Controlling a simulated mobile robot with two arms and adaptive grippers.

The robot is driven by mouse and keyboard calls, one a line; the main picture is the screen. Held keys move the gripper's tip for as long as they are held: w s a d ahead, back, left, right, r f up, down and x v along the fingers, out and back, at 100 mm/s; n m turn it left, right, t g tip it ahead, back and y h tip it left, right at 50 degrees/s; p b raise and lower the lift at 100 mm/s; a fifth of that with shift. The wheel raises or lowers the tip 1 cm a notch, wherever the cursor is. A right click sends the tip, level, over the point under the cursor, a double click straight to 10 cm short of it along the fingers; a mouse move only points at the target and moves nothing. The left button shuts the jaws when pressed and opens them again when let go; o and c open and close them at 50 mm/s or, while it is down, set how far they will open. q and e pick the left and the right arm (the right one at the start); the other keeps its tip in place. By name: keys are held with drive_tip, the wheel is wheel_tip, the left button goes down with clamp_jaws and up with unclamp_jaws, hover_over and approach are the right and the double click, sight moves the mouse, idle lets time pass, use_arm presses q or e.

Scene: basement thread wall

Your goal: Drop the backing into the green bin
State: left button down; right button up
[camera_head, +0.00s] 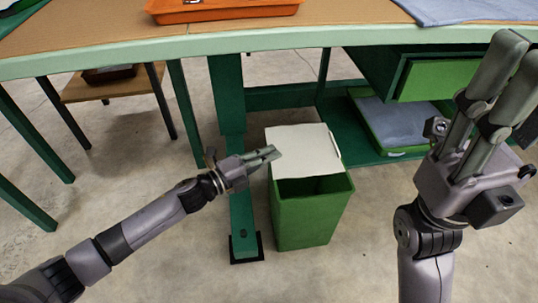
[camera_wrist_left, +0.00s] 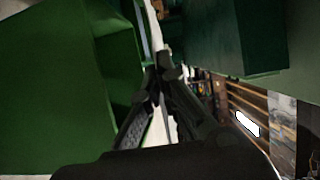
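The backing is a flat pale grey sheet (camera_head: 305,148) over the rear part of the green bin (camera_head: 305,213). The bin stands on the floor, and its front opening shows dark. My left gripper (camera_head: 276,154) has its fingertips together at the sheet's left edge and appears shut on it. In the left wrist view the fingers (camera_wrist_left: 163,76) meet beside the green bin wall (camera_wrist_left: 50,90); a thin pale strip there may be the sheet edge-on. My right gripper (camera_head: 522,55) is raised at the right, fingers up, apart and empty.
A table with a pale green edge (camera_head: 300,38) spans above, bearing an orange tray (camera_head: 215,10) and blue-grey cloth (camera_head: 465,10). A dark green leg (camera_head: 243,205) stands just left of the bin. A green tray (camera_head: 395,151) lies behind it to the right. Front floor is clear.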

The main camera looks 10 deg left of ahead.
use_arm(q)
drive_tip(key=c, duration=2.3)
unclamp_jaws()
drive_tip(key=o, duration=0.6)
drive_tip(key=v, duration=1.2)
